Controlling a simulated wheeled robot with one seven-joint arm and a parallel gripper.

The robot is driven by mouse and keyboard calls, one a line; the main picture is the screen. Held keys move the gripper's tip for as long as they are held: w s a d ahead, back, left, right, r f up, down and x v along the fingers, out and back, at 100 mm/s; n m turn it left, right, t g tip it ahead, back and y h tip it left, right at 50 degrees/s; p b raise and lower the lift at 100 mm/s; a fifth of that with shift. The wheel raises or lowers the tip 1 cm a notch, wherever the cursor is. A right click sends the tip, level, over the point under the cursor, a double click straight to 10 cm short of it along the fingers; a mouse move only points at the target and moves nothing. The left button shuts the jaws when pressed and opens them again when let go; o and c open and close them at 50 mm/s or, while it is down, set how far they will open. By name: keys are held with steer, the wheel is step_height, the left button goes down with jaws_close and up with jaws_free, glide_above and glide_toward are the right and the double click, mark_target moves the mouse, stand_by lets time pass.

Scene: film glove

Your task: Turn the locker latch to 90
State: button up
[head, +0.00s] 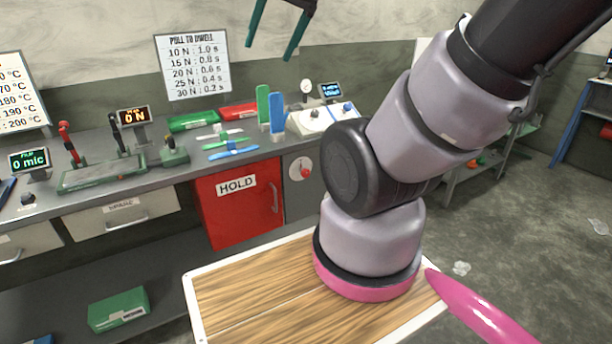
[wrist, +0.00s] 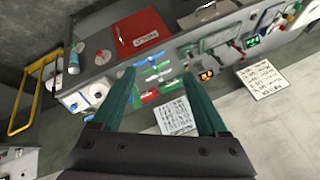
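The red locker door (head: 238,212), marked HOLD, is in the bench front in the head view and looks closed, with a bar handle (head: 274,197) at its right edge. Right of it is a round white dial with a red knob (head: 304,172), probably the latch; its angle is too small to read. In the wrist view the door (wrist: 138,30) is at the top, with the dial (wrist: 102,57) left of it. My gripper (head: 270,52) is raised high, well away from the locker, with its green fingers apart and nothing between them. The fingers also show spread in the wrist view (wrist: 160,73).
The bench top (head: 85,205) above the locker holds green and blue film strips (head: 230,152), red and green trays, small presses and displays. A white machine with knobs (head: 315,120) stands right of these. A wood-topped surface (head: 240,295) is in front. Open floor lies at right.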

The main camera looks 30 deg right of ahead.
steer(key=w+d+f+m+g+y, duration=0.3)
steer(key=w+f+m+y, duration=0.6)
steer(key=w+f, duration=0.95)
steer(key=w+d+f+m+t+y, duration=0.2)
steer(key=w+d+f+m+t, duration=0.15)
steer(key=w+f+m, duration=0.2)
steer(key=m+t+h, duration=1.1)
steer(key=m+h, duration=0.2)
steer(key=m, duration=0.6)
glide_toward(307, 175)
steer(key=w, duration=1.1)
steer(key=shift+w+a, duration=0.15)
jaws_close()
